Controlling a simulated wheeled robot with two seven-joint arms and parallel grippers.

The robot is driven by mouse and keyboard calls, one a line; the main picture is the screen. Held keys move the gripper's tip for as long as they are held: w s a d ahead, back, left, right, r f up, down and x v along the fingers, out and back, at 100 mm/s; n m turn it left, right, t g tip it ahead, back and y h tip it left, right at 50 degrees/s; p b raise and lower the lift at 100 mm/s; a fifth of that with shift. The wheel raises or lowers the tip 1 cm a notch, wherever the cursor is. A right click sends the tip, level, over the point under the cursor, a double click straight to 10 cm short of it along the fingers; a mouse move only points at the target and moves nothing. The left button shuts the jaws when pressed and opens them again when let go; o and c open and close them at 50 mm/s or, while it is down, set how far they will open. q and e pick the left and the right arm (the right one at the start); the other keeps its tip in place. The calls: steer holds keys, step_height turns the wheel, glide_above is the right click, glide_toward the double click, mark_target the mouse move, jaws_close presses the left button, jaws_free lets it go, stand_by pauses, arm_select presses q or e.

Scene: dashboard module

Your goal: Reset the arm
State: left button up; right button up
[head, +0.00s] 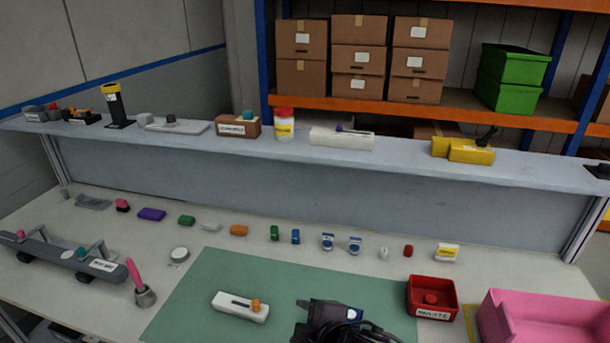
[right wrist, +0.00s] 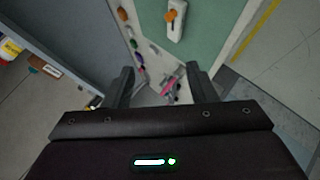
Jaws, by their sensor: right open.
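My right gripper (head: 328,312) shows at the bottom middle of the head view, over the front part of the green mat (head: 205,275). In the right wrist view its two fingers (right wrist: 161,82) stand apart with nothing between them. A white module with an orange knob (head: 240,306) lies on the mat to the left of the gripper, apart from it. It also shows at the top of the right wrist view (right wrist: 175,20). My left gripper is in neither view.
A red bin (head: 432,313) and a pink bin (head: 535,325) stand right of the mat. Several small coloured parts line the table's back. A grey rail-like fixture (head: 65,258) and a pink-handled tool (head: 135,275) are at left. A raised shelf (head: 400,158) spans the back.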

steer(key=s+d+f+m+g+h, duration=0.35)
steer(key=s+d+m, duration=0.25)
steer(key=d+m, duration=0.3)
steer(key=s+d+f+m+g+h, duration=0.2)
steer(key=s+d+f+m, duration=0.4)
steer(key=d, duration=0.4)
step_height(320, 180, down, 32)
steer(key=s+f+m+g+b, duration=0.1)
steer(key=s+b, duration=0.2)
steer(key=b, duration=0.2)
steer(key=s+d+f+b, duration=0.2)
steer(key=s+f, duration=0.8)
steer(key=f, duration=0.2)
steer(key=s+d+f+g+b, duration=0.1)
steer(key=s+d+f+b, duration=0.1)
steer(key=s+f, duration=0.8)
step_height(320, 180, down, 3)
steer(key=shift+d+r+b, duration=0.2)
steer(key=shift+b, duration=0.3)
